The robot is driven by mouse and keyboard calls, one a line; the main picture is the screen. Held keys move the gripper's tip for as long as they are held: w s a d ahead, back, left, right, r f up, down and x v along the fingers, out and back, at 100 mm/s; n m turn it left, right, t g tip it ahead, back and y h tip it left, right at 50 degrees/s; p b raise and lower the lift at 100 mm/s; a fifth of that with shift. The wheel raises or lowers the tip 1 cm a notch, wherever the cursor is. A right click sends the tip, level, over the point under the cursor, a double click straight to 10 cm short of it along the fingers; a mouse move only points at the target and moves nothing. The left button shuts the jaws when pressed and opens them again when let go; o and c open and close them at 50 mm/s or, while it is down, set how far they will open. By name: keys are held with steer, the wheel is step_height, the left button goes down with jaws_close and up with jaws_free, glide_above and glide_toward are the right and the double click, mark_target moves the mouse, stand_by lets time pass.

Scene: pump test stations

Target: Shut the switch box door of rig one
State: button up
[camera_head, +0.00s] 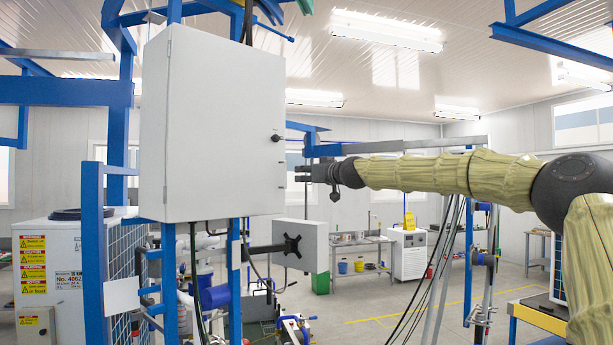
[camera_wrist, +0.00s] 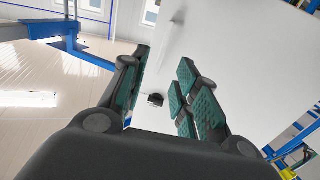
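The switch box (camera_head: 154,125) is a large pale grey cabinet on a blue frame, left of centre in the head view. Its door (camera_head: 222,120) faces me and has a small black knob (camera_head: 276,138) near the right edge. No gap shows around the door, but I cannot tell whether it is fully shut. My gripper (camera_head: 299,173) is just right of the door's right edge, below knob height. In the wrist view the gripper (camera_wrist: 160,85) is open and empty. The pale panel lies beyond the fingers, and the black knob (camera_wrist: 155,99) shows between them. Contact is not visible.
Blue posts (camera_head: 92,255) and hoses surround the box. A white unit with yellow labels (camera_head: 62,265) stands at left. Cables (camera_head: 440,265) hang below my arm. Open floor lies at centre right.

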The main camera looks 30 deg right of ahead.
steer(key=shift+f, duration=0.2)
steer(key=c, duration=0.7)
steer(key=f, duration=0.1)
steer(key=d+f+h, duration=0.1)
steer(key=shift+w+d+f+m+h, duration=0.3)
steer(key=shift+w+f+m+h, duration=0.1)
jaws_close()
steer(key=n+y, duration=0.2)
steer(key=y, duration=0.2)
glide_toward(272, 208)
steer(key=p+x, duration=0.4)
steer(key=p, duration=0.1)
steer(key=shift+w+d+r, duration=0.1)
steer(key=shift+w+r, duration=0.15)
steer(key=shift+w, duration=0.05)
steer(key=shift+p+x, duration=0.85)
steer(key=shift+x, duration=0.45)
